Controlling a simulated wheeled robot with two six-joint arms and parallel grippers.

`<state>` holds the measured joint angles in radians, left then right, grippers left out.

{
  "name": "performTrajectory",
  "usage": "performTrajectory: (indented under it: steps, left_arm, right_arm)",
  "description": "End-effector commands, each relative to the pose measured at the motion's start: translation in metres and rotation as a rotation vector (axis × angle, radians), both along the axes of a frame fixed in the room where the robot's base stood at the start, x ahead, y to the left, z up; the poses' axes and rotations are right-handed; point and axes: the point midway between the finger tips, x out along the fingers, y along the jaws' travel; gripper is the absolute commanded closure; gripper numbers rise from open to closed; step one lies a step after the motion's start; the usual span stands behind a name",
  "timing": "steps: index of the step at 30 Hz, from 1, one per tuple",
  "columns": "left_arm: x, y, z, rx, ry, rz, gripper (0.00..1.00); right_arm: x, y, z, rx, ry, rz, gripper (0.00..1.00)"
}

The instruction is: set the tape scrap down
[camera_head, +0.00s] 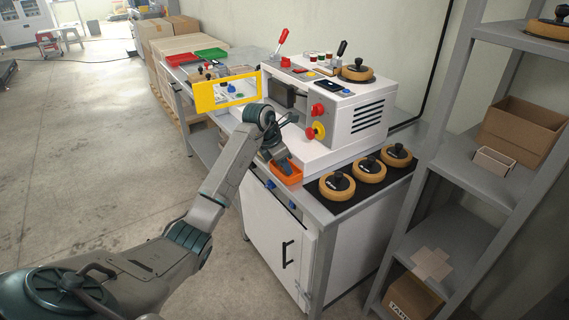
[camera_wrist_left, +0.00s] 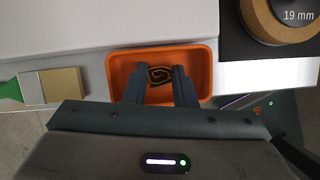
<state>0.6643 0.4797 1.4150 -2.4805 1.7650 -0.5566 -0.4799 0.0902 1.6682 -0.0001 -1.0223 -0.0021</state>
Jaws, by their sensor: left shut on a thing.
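My left gripper (camera_head: 284,164) points down at the small orange tray (camera_head: 290,179) on the front of the bench. The left wrist view shows the two fingertips (camera_wrist_left: 160,86) inside the outline of the tray (camera_wrist_left: 119,62), shut on the tape scrap (camera_wrist_left: 160,75). The scrap is a dark, curled strip with tan edges, seen against the tray's floor. I cannot tell whether it touches the floor. In the head view the gripper hides the scrap. My right gripper is in neither view.
The white machine (camera_head: 335,112) stands just behind the tray, with a yellow frame (camera_head: 205,97) at its left. Several tape rolls (camera_head: 368,168) lie on a dark mat to the right. A green-handled brush (camera_wrist_left: 50,87) lies left of the tray. A grey shelf rack (camera_head: 480,165) stands at right.

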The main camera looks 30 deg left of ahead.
Motion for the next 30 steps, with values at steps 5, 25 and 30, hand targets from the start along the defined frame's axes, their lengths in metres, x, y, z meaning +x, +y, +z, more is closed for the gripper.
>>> performTrajectory:
  steps: [5, 25, 30]
  left_arm:
    - [0.000, 0.000, 0.000, 0.000, 0.000, 0.000, 1.00]
    - [-0.001, 0.001, 0.006, 0.001, -0.002, -0.001, 0.54]
    - [-0.012, 0.008, 0.035, 0.003, -0.004, 0.000, 0.54]
  right_arm:
    - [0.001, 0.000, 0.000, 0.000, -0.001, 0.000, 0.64]
    - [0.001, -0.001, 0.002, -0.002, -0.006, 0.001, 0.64]
    - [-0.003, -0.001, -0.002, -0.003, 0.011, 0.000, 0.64]
